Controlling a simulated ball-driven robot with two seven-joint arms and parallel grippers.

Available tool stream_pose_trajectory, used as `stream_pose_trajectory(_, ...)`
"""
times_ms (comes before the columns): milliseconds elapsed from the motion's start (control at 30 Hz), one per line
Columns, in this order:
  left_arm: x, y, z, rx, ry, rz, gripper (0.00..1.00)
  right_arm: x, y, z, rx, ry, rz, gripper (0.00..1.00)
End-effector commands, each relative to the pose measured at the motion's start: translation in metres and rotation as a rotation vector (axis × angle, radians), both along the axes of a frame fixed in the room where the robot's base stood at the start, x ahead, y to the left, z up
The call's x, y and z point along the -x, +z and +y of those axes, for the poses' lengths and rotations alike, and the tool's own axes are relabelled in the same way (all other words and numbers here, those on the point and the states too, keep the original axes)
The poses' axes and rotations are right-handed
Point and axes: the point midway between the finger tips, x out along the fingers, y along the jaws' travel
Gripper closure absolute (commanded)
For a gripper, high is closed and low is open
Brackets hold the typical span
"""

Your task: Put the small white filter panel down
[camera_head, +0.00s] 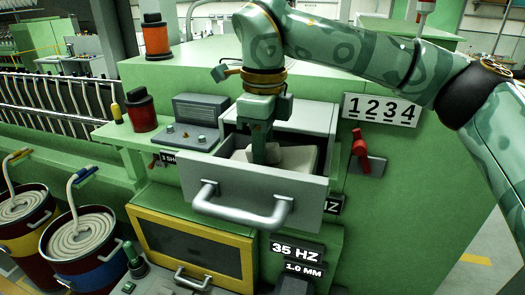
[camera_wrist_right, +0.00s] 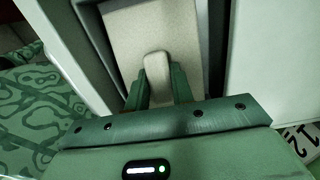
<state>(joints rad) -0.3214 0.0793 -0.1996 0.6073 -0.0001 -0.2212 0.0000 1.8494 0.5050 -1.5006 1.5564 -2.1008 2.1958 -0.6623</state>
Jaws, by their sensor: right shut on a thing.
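The small white filter panel (camera_head: 302,157) is inside the pulled-out grey drawer (camera_head: 255,190) of the green machine. In the right wrist view the panel (camera_wrist_right: 150,28) shows as a pale, speckled plate with a small rounded tab between my fingers. My right gripper (camera_head: 266,153) reaches down into the drawer and is shut on the panel's tab; its fingers (camera_wrist_right: 158,88) sit on both sides of the tab. Whether the panel rests on the drawer floor cannot be told, as the drawer front and gripper hide its lower part. My left gripper is not in view.
The drawer's front handle (camera_head: 242,210) sticks out toward me. A red switch (camera_head: 361,147) and a 1234 plate (camera_head: 381,109) are on the machine at right. A control box (camera_head: 188,136) stands at left, above a yellow-framed window (camera_head: 190,244). Two coil-filled drums (camera_head: 82,246) stand at lower left.

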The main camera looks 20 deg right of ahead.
Motion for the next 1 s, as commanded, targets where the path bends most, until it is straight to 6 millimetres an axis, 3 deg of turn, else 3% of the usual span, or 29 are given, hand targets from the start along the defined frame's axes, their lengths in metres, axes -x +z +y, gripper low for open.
stream_pose_trajectory(33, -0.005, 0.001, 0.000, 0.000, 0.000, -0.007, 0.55, 0.000, -0.018, -0.001, 0.016, 0.003, 0.014, 1.00)
stream_pose_trajectory(267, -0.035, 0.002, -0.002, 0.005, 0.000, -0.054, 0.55, 0.000, -0.024, -0.001, 0.017, 0.006, 0.011, 1.00)
stream_pose_trajectory(300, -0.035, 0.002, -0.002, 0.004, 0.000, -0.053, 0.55, 0.000, -0.024, -0.001, 0.017, 0.007, 0.012, 0.68)
stream_pose_trajectory(333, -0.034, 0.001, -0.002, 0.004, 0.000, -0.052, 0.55, 0.000, -0.024, -0.001, 0.017, 0.007, 0.012, 0.60)
stream_pose_trajectory(567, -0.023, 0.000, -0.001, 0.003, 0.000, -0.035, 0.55, 0.000, -0.021, -0.001, 0.018, 0.008, 0.012, 0.57)
stream_pose_trajectory(667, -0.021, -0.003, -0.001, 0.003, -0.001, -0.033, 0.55, 0.000, -0.009, -0.001, 0.019, 0.007, 0.010, 0.55)
stream_pose_trajectory(1000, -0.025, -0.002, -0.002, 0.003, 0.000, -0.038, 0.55, -0.001, 0.073, -0.001, 0.014, 0.001, 0.005, 0.55)
